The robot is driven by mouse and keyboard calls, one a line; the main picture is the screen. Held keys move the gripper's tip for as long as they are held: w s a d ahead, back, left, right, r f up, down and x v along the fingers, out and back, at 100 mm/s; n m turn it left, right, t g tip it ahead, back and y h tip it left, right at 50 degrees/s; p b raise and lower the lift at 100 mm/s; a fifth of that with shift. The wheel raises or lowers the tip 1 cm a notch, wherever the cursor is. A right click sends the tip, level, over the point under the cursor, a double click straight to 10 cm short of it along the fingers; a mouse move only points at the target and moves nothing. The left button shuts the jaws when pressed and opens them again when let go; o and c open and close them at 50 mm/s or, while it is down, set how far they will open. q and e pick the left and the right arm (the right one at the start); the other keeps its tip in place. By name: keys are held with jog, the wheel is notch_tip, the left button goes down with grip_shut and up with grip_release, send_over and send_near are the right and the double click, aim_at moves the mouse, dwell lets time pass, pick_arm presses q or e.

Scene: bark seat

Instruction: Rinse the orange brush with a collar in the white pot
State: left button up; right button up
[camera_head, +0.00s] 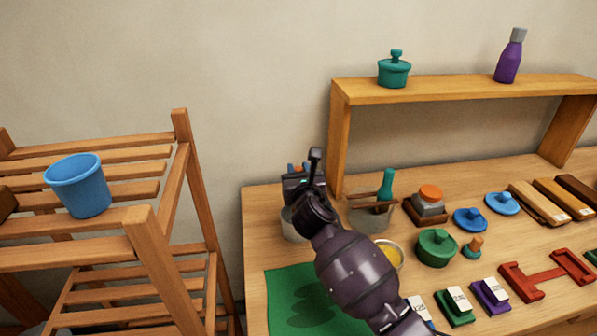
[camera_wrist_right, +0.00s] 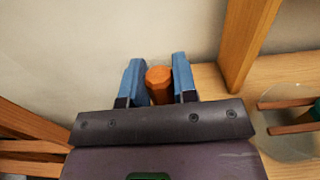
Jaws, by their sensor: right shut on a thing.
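My right gripper (camera_head: 299,170) is above the back left part of the table. In the right wrist view its two blue fingers (camera_wrist_right: 157,72) are shut on the orange handle (camera_wrist_right: 159,84) of the brush. The brush's collar and bristles are hidden. A pale pot (camera_head: 290,229), seemingly the white pot, stands just below the gripper, partly covered by my wrist. I cannot tell whether the brush's lower end is inside it. My left gripper is in neither view.
A clear container (camera_head: 371,218) with a teal-handled tool (camera_head: 386,184) stands right of the pot. A yellow-filled bowl (camera_head: 391,252) and a green lidded pot (camera_head: 437,248) are nearer. A wooden shelf (camera_head: 460,89) rises behind. A slatted rack (camera_head: 150,225) holds a blue bucket (camera_head: 80,187) at left.

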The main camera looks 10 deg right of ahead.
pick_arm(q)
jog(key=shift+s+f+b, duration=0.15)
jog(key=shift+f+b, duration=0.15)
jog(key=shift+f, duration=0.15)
pick_arm(e)
jog(key=shift+f, duration=0.5)
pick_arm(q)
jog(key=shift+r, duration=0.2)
pick_arm(e)
jog(key=shift+r, duration=0.1)
dwell(0.5)
jog(key=shift+r+p, duration=0.2)
jog(key=shift+p, duration=0.15)
notch_tip(320, 180, up, 3)
jog(key=p, duration=0.3)
jog(key=shift+f, duration=0.15)
jog(key=shift+r+p, duration=0.75)
jog(key=shift+p, duration=0.1)
jog(key=shift+r+p, duration=0.3)
jog(key=shift+r, duration=0.45)
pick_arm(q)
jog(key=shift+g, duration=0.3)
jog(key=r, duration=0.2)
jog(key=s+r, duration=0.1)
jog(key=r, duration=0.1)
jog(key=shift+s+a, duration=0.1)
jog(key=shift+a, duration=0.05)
pick_arm(e)
jog(key=shift+r, duration=0.45)
